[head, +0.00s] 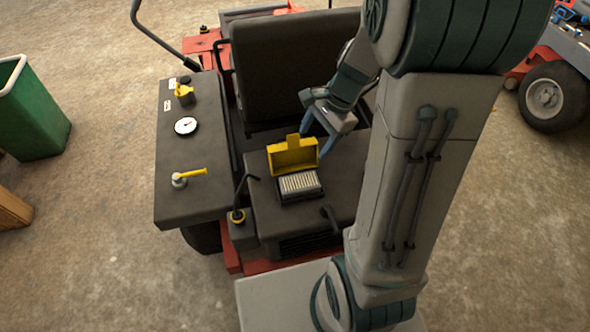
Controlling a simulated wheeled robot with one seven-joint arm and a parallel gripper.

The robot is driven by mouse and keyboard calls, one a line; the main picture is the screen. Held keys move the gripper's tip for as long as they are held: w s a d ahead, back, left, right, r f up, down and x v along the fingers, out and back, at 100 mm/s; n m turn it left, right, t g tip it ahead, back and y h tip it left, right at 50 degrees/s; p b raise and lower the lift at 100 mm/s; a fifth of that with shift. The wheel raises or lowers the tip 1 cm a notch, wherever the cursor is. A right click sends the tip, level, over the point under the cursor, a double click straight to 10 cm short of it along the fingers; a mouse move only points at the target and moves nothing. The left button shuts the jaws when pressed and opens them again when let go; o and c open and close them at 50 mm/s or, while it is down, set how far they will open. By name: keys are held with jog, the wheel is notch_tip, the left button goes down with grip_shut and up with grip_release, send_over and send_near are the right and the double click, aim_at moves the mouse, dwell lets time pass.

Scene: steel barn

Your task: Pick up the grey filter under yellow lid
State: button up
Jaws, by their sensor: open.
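The grey filter (299,183) is a pale, ribbed block in a dark housing on top of the vehicle's black engine cover. The yellow lid (292,155) stands raised at the housing's back edge, so the filter's top is uncovered. My gripper (318,139) is open and empty. It is just behind and to the right of the raised lid, with one finger close to the lid's upper right corner. I cannot tell whether that finger touches the lid.
A black seat (282,66) rises behind the cover. A side panel (190,140) with a gauge and yellow handles stands left. A bent black lever (241,190) is left of the filter. A green bin (30,115) stands far left. My arm hides the cover's right side.

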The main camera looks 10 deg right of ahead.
notch_tip(320, 180, down, 7)
jog(key=w+d+m+b, duration=0.1)
jog(key=w+d+m, duration=0.1)
jog(key=m, duration=0.2)
jog(key=b, duration=0.1)
send_over(301, 181)
jog(key=d, duration=0.2)
notch_tip(301, 181, down, 8)
jog(key=shift+a+f, duration=0.1)
jog(key=shift+a, duration=0.05)
jog(key=shift+b+x, duration=0.35)
jog(key=shift+x, duration=2.2)
jog(key=shift+s, duration=0.1)
jog(key=shift+f+b, duration=0.3)
jog(key=shift+b, duration=0.05)
jog(key=c, duration=0.7)
